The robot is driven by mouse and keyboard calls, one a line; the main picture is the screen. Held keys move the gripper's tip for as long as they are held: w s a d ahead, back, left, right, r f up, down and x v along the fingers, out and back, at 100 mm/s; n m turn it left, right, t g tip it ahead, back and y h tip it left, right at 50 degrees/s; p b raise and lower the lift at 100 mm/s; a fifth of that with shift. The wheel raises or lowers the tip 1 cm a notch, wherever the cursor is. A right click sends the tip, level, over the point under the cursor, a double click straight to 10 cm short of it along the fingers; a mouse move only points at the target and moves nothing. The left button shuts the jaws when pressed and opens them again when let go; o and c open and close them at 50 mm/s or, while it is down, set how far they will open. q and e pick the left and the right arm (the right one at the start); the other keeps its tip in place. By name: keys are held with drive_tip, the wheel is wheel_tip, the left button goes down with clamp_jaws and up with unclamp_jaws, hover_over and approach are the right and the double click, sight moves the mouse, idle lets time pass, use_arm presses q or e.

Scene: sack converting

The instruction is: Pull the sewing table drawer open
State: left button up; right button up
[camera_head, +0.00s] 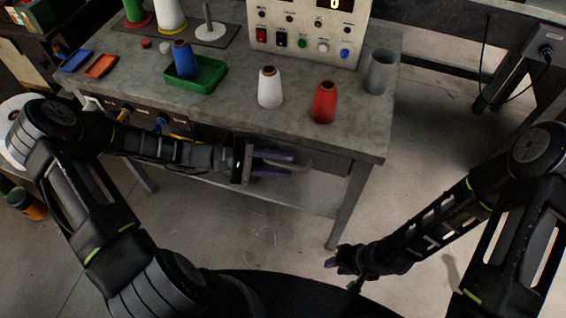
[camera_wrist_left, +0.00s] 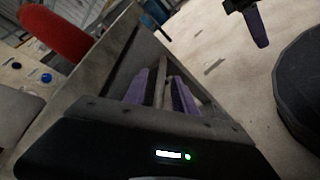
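The grey sewing table (camera_head: 220,99) stands ahead, and its front edge runs above my left forearm. My left gripper (camera_head: 290,165) is just below that edge, pointing right, its purple fingers apart. A pale bar (camera_head: 304,162) shows beside the fingertips; in the left wrist view a bar (camera_wrist_left: 161,84) shows between the fingers (camera_wrist_left: 160,92). I cannot tell whether it is the drawer's handle or part of the table frame, or whether it is touched. The drawer front is not clearly seen. My right gripper (camera_head: 342,263) is low, apart from the table, its opening unclear.
On the tabletop stand a white cone (camera_head: 270,88), a red cone (camera_head: 324,103), a grey cup (camera_head: 380,72), a green tray (camera_head: 194,77) with a blue cone (camera_head: 184,60), and a control panel (camera_head: 308,32). Tools hang under the left front edge.

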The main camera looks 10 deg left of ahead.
use_arm(q)
drive_tip(key=shift+d, duration=0.25)
clamp_jaws()
drive_tip(key=shift+f, duration=0.1)
idle(1.2)
